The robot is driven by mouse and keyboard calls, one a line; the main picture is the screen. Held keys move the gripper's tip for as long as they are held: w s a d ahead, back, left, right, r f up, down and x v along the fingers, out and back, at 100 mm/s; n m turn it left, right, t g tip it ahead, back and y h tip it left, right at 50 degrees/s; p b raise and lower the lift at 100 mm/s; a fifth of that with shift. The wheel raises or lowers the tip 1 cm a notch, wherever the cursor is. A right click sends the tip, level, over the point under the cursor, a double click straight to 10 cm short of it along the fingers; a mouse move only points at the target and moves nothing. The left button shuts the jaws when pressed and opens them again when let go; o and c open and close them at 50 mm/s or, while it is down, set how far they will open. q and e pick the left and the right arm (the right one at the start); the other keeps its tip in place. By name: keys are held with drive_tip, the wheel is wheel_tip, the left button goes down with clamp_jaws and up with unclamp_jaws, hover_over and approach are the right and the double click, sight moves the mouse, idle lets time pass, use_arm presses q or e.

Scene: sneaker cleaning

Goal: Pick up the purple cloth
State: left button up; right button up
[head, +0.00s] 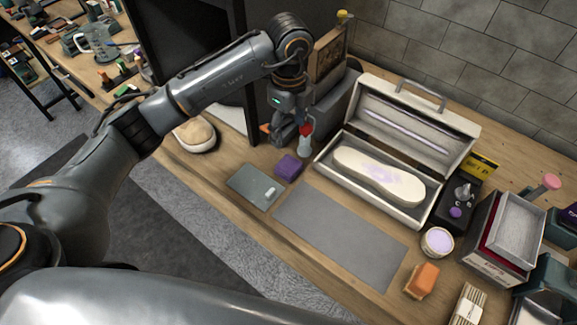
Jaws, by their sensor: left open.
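The purple cloth (289,167) is a small folded purple block on the wooden bench, left of the open case. My left gripper (284,137) hangs from the arm that comes in from the left, pointing down. It is open and, in the picture, just above and behind the cloth, apart from it. The exact gap in depth is hard to tell. My right gripper is not in view.
A red-tipped bottle (305,140) stands close beside the left gripper. A grey-green flat pad (255,187) and a grey mat (340,235) lie in front. The open case (440,125) holds a pale sole. An orange sponge (422,280) and boxes are at right.

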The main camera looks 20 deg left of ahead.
use_arm(q)
drive_tip(key=p, duration=0.1)
hover_over(288, 165)
drive_tip(key=f, duration=0.7)
drive_tip(key=shift+w, duration=0.2)
drive_tip(key=shift+f+p, duration=0.5)
drive_tip(key=shift+f, duration=0.1)
wheel_tip(288, 165, down, 4)
drive_tip(key=shift+s+r+p, duration=0.15)
drive_tip(key=shift+r+p, duration=0.05)
drive_tip(key=shift+p, duration=0.55)
drive_tip(key=shift+f, duration=0.45)
drive_tip(key=c, duration=0.7)
